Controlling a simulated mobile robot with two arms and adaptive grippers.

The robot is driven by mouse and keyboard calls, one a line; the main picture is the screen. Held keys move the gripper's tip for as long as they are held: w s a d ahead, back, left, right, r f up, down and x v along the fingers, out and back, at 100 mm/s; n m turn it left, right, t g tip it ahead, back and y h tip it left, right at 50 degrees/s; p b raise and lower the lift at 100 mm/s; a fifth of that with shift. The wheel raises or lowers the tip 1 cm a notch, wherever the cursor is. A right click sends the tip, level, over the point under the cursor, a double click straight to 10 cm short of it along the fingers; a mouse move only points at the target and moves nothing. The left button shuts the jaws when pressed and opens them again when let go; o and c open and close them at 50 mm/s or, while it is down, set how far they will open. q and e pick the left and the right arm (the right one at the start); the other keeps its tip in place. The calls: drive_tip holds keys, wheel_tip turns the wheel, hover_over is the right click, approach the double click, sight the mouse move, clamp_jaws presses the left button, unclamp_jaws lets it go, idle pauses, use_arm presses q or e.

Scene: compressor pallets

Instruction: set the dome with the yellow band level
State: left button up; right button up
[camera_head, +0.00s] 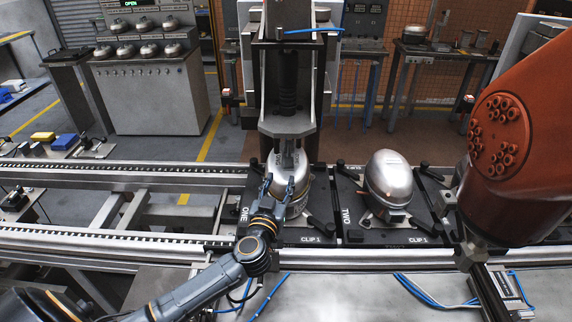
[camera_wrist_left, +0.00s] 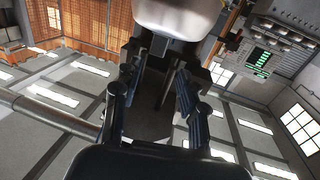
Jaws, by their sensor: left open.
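A silver dome (camera_head: 288,163) sits on pallet ONE under the press head. Another silver dome (camera_head: 391,178) sits on pallet TWO with a small orange mark low on its side. I cannot make out a yellow band clearly on either dome. My left gripper (camera_head: 278,190) is open and empty at the front of the dome on pallet ONE, hiding part of its lower side. In the left wrist view its two fingers (camera_wrist_left: 158,68) are spread, with a pale rounded dome surface (camera_wrist_left: 185,14) just beyond them. I cannot tell whether they touch it. My right gripper is not in view.
Pallet ONE (camera_head: 245,215) and pallet TWO (camera_head: 355,228) lie on the conveyor (camera_head: 120,237) with black clamps around the domes. The press (camera_head: 287,125) stands directly above and behind pallet ONE. A large orange arm (camera_head: 525,165) fills the right side.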

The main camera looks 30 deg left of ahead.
sight(288, 161)
use_arm(q)
drive_tip(key=x, duration=0.9)
drive_tip(key=shift+w+f, duration=0.1)
drive_tip(key=shift+w, duration=0.25)
drive_tip(key=shift+w+a, duration=0.1)
drive_tip(key=shift+w, duration=0.15)
clamp_jaws()
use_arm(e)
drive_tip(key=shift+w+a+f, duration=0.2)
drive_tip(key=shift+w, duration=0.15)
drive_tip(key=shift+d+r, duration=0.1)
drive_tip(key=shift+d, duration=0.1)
